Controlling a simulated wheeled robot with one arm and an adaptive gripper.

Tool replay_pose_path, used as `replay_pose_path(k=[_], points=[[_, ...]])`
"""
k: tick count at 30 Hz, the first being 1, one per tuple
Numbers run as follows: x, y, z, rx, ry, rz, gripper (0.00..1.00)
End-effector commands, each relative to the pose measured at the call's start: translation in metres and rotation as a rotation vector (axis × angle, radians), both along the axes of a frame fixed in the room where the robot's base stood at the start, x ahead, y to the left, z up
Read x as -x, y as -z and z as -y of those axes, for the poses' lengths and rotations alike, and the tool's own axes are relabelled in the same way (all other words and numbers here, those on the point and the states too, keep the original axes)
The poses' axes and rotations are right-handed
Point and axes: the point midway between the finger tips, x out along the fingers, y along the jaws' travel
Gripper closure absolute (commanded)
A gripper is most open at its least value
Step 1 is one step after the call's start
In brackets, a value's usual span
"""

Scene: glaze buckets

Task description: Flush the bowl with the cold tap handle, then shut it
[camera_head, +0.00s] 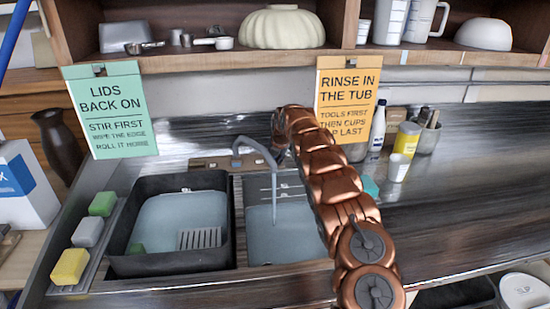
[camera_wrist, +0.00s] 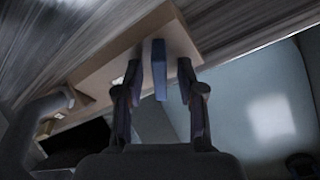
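The grey tap spout (camera_head: 256,150) arches over the right sink bowl (camera_head: 262,250), and a thin stream of water (camera_head: 274,195) falls into it. Pale water covers the bowl's bottom; my arm hides its right side. In the wrist view a blue tap handle (camera_wrist: 159,68) stands on a tan base (camera_wrist: 105,72), between the fingertips of my gripper (camera_wrist: 158,75). The fingers look open, with a gap on each side of the handle. In the head view my gripper (camera_head: 280,150) is just right of the spout, and the handle is hidden.
A dark tub (camera_head: 120,240) with water stands left of the bowl, beside several sponges (camera_head: 88,233). An orange sign (camera_head: 347,95) hangs behind my arm. A small white cup (camera_head: 398,168), a yellow jar (camera_head: 407,139) and a bottle (camera_head: 378,128) stand right of it.

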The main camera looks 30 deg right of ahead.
Motion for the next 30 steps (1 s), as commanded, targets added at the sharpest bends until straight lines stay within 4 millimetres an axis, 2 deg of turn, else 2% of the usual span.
replay_pose_path(k=[2, 12, 30], points=[[0.0000, -0.0001, -0.0001, 0.000, 0.000, 0.000, 0.65], [0.0001, -0.0002, -0.0002, 0.000, 0.000, 0.000, 1.00], [0.0003, 0.0038, 0.0000, -0.034, 0.050, 0.016, 1.00]])
